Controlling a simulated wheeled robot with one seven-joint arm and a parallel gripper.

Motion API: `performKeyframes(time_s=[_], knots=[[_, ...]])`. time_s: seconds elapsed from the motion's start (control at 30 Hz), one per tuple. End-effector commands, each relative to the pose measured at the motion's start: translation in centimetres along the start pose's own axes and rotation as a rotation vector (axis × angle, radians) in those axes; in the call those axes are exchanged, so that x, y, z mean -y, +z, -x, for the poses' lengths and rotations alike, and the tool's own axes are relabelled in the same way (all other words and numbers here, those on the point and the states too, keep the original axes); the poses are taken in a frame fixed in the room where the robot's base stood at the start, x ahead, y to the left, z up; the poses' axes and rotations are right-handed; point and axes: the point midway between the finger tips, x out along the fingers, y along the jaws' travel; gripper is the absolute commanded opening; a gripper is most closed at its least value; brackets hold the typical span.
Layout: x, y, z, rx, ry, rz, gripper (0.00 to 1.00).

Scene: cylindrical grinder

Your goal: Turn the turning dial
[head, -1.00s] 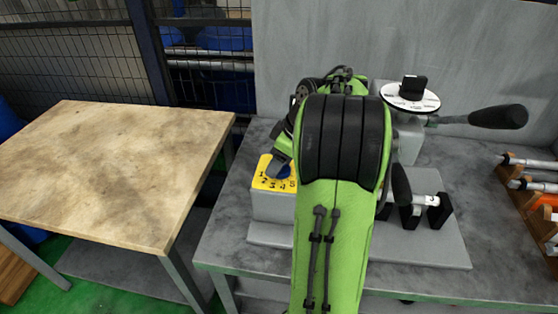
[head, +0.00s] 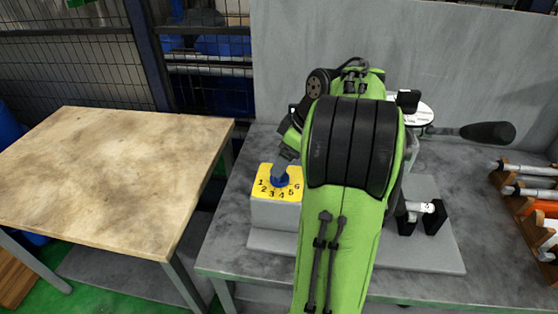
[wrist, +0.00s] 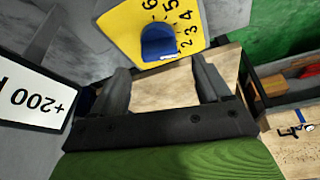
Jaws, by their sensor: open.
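The turning dial is a blue knob (head: 279,180) on a yellow plate (head: 263,190) marked with numbers 1 to 6, on top of a grey box. In the wrist view, the blue knob (wrist: 159,42) and the yellow plate (wrist: 125,30) show at the top. My gripper (wrist: 162,74) is open, with its two fingers apart and nothing between them. The knob lies just beyond the fingertips, in line with the gap. In the head view, my gripper (head: 282,157) is directly at the knob and partly hides it. I cannot tell whether they touch, or which number the knob points to.
A white dial disc (head: 420,113) with a black knob and a black-handled lever (head: 487,132) stand to the right, partly behind my arm. A white sign reading +200 (wrist: 30,97) is at the left in the wrist view. A wooden table (head: 105,165) stands left.

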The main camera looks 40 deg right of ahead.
Motion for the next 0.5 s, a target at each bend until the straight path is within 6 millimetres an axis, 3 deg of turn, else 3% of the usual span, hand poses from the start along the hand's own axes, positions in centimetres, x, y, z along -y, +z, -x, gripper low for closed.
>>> performKeyframes(time_s=[0.03,0.2,0.33,0.5], knots=[[-0.1,-0.3,2.4,-0.001,0.004,-0.003,0.77],[-0.1,-0.3,7.2,0.000,0.002,-0.002,0.77],[0.0,-0.3,9.5,0.000,0.001,0.000,0.77],[0.0,-0.1,10.4,0.000,-0.001,0.000,0.77]])
